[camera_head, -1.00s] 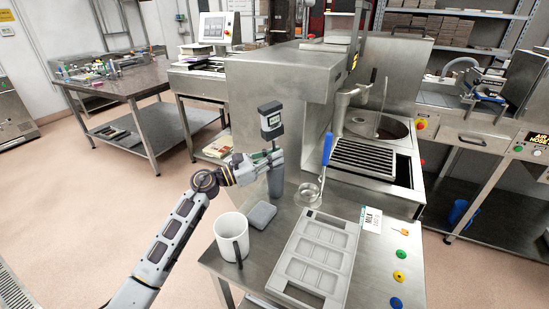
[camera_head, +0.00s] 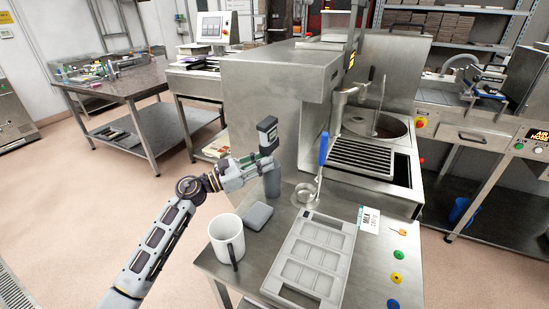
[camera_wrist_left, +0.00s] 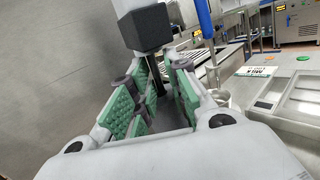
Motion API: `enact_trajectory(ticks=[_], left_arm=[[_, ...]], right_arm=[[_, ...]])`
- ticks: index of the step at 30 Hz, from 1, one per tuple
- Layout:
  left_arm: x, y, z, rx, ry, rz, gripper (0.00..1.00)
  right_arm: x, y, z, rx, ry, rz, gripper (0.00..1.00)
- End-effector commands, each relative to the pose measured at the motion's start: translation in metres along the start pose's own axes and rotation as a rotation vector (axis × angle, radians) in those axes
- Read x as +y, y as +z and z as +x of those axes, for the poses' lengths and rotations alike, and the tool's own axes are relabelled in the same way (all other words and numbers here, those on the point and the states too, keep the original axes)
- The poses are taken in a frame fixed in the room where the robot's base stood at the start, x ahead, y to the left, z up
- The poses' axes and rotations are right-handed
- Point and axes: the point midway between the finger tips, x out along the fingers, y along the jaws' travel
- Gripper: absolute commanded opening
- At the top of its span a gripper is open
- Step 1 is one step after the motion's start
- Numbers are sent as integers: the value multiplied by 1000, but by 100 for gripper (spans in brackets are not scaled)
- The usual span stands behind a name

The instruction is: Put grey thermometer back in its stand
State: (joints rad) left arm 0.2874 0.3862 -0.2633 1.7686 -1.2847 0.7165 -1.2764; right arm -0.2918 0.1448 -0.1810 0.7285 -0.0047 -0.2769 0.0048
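The grey thermometer (camera_head: 268,134) stands upright, its dark head with a small display above my left gripper (camera_head: 267,163). Its lower part is at the top of the grey cylindrical stand (camera_head: 272,184) on the steel table; whether it is fully seated is hidden by the fingers. In the left wrist view the thermometer's dark block (camera_wrist_left: 148,28) is just beyond the fingers. The green-padded fingers of the left gripper (camera_wrist_left: 166,72) are spread apart on either side of a dark stem, with a gap showing. My right gripper is not in view.
A white mug (camera_head: 227,238) and a grey flat block (camera_head: 257,216) stand left and in front of the stand. A blue-handled ladle (camera_head: 322,150), a small metal bowl (camera_head: 306,195) and a grey mould (camera_head: 312,262) are to the right. A steel machine (camera_head: 260,90) rises close behind.

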Motion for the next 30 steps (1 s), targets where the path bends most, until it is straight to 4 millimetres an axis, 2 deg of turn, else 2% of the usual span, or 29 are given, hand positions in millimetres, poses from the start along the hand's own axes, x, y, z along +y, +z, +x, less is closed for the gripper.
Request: enact_trajectory(ticks=[1,9,18,30], left_arm=[[-8,-63,-24,101,-11,-39,32],[-6,-35,-54,64,-5,-18,32],[-4,-5,-76,22,-1,6,32],[-3,2,-80,13,1,10,32]], right_arm=[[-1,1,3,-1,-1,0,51],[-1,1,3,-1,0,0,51],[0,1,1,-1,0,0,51],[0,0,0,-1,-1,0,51]])
